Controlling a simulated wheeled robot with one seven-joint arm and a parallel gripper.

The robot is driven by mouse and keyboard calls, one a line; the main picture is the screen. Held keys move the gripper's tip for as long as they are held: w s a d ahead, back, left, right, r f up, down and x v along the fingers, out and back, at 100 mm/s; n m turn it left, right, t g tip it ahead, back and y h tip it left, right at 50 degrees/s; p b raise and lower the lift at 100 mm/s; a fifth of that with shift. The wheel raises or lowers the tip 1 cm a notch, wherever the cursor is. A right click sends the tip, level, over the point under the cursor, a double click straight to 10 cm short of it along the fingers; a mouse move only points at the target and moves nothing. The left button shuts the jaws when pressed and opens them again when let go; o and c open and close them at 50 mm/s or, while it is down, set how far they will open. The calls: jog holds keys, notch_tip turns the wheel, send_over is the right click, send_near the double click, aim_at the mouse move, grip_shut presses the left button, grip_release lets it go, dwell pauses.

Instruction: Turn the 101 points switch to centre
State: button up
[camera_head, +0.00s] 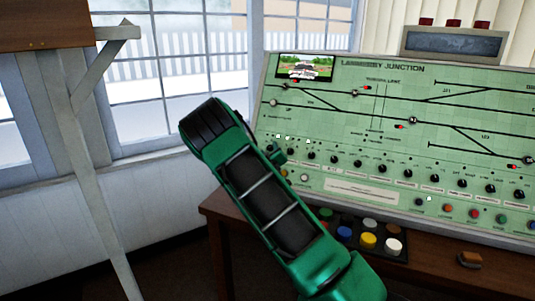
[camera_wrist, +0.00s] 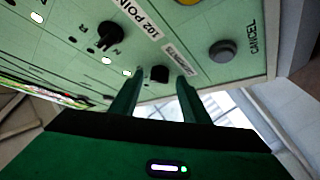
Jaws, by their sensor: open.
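The green control panel (camera_head: 340,120) stands on a wooden desk, with a row of black rotary switches (camera_head: 408,174) across its lower part. In the wrist view a black switch knob (camera_wrist: 159,74) sits between the two green fingers of my gripper (camera_wrist: 156,82), near the fingertips. The gripper is open, with a gap visible on both sides of the knob. The label beside this knob is partly hidden by a finger and too small to read. Another black knob (camera_wrist: 108,38) is next to a label beginning "102 POIN".
A grey CANCEL button (camera_wrist: 222,51) is on the panel right of the fingers in the wrist view. Coloured buttons (camera_head: 369,241) sit in a black box on the desk. A small brown object (camera_head: 469,259) lies farther right. Windows and a white post (camera_head: 88,140) are at left.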

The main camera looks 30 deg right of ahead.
jog(key=c, duration=1.1)
jog(key=shift+o, duration=0.2)
jog(key=shift+s+n+y, duration=0.1)
jog(key=shift+n+y, duration=0.2)
jog(key=shift+n, duration=0.2)
jog(key=shift+d+r+n+g+y, duration=0.2)
jog(key=shift+n+y, duration=0.55)
jog(key=shift+n, duration=0.35)
jog(key=shift+d+r+n+g+y, duration=0.1)
jog(key=shift+n+g+y, duration=0.1)
jog(key=shift+n+y, duration=0.75)
jog(key=shift+r+n+g+y, duration=0.1)
jog(key=shift+n+g+y, duration=0.25)
jog(key=shift+n, duration=0.75)
jog(key=shift+n+g+y, duration=0.25)
jog(key=shift+n+g, duration=0.2)
jog(key=shift+n, duration=0.6)
